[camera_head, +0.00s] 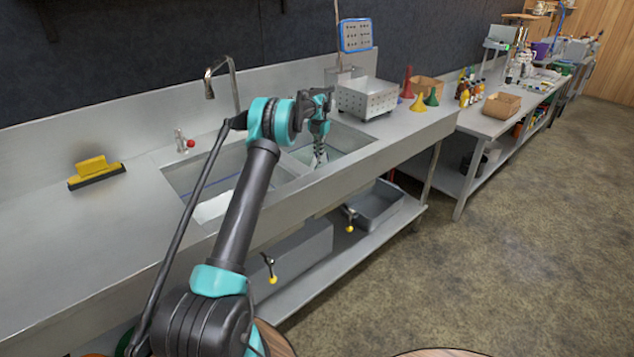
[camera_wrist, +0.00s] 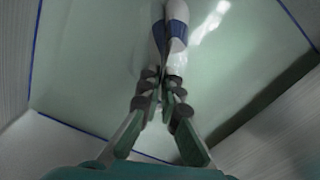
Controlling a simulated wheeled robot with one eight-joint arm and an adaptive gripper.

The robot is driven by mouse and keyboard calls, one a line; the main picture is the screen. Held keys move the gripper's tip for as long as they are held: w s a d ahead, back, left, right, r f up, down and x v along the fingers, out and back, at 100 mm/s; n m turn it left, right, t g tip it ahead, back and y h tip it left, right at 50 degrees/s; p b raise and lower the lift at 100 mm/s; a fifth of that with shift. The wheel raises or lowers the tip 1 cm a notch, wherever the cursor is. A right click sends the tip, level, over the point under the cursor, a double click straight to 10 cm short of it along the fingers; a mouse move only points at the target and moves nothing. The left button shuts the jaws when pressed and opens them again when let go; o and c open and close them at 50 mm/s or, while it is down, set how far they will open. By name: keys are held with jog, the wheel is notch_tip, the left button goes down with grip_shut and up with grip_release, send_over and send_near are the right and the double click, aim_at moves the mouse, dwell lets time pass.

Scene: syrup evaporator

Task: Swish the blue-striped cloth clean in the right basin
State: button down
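The blue-striped cloth (camera_wrist: 177,28) is white with blue bands and looks bunched into a narrow strip. It extends from between my fingertips in the wrist view. My gripper (camera_wrist: 162,85) is shut on it; in the head view my gripper (camera_head: 319,158) points down into the right basin (camera_head: 352,138). The basin shows pale green water (camera_wrist: 90,60) with a blue line around its edge in the wrist view. The cloth is over or in this water; I cannot tell how deep. In the head view the cloth is mostly hidden by my gripper.
The left basin (camera_head: 180,178) lies beside it, partly behind my arm. A tap (camera_head: 222,75) stands behind the sinks. A perforated metal box (camera_head: 367,98) sits right of the right basin. A yellow squeegee (camera_head: 96,171) lies on the clear left counter.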

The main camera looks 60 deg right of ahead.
jog(key=w+a, duration=0.3)
jog(key=a, duration=0.6)
jog(key=shift+a, duration=0.15)
dwell(0.5)
jog(key=shift+r, duration=0.1)
